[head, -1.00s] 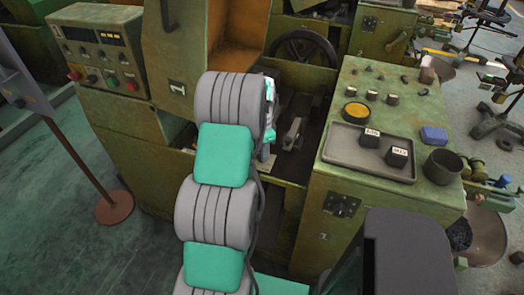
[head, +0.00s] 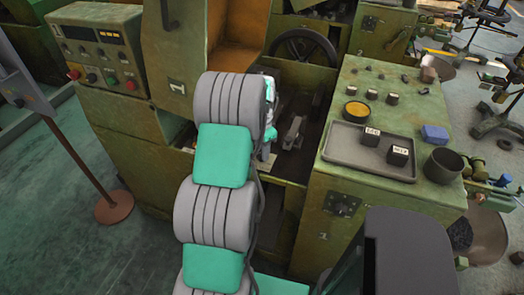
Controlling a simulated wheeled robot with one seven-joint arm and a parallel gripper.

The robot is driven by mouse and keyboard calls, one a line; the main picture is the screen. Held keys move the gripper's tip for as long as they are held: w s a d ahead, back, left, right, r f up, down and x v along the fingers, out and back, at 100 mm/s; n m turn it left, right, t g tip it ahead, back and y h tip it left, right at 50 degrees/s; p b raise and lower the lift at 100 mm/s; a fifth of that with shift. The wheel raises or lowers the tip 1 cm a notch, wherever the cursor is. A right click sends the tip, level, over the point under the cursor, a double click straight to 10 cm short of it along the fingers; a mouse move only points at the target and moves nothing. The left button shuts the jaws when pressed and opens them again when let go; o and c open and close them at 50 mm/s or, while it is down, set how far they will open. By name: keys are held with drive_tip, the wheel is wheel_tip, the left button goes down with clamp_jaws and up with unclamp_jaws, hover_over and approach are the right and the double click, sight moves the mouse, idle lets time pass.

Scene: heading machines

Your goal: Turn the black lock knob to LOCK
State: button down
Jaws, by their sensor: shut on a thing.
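My arm reaches up the middle of the head view into the opening of the green machine (head: 125,155). Only a white and teal sliver of my gripper (head: 269,105) shows at the right edge of the arm. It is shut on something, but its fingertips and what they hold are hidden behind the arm. I cannot make out the black lock knob or its LOCK mark; that spot may be behind my arm. A small white label (head: 264,152) shows just below the gripper.
A handwheel (head: 304,47) is behind.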

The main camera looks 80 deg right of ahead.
drive_tip(key=n+b, duration=0.1)
drive_tip(key=n, duration=0.6)
drive_tip(key=shift+b, duration=0.35)
drive_tip(key=n, duration=0.3)
drive_tip(key=shift+n+b, duration=0.3)
drive_tip(key=n, duration=0.3)
drive_tip(key=shift+n, duration=0.3)
drive_tip(key=n, duration=0.3)
drive_tip(key=shift+n+b, duration=0.3)
drive_tip(key=shift+b, duration=0.1)
drive_tip(key=n, duration=0.3)
drive_tip(key=shift+n, duration=0.4)
drive_tip(key=n, duration=0.3)
drive_tip(key=shift+n+b, duration=0.3)
drive_tip(key=shift+n, duration=1.7)
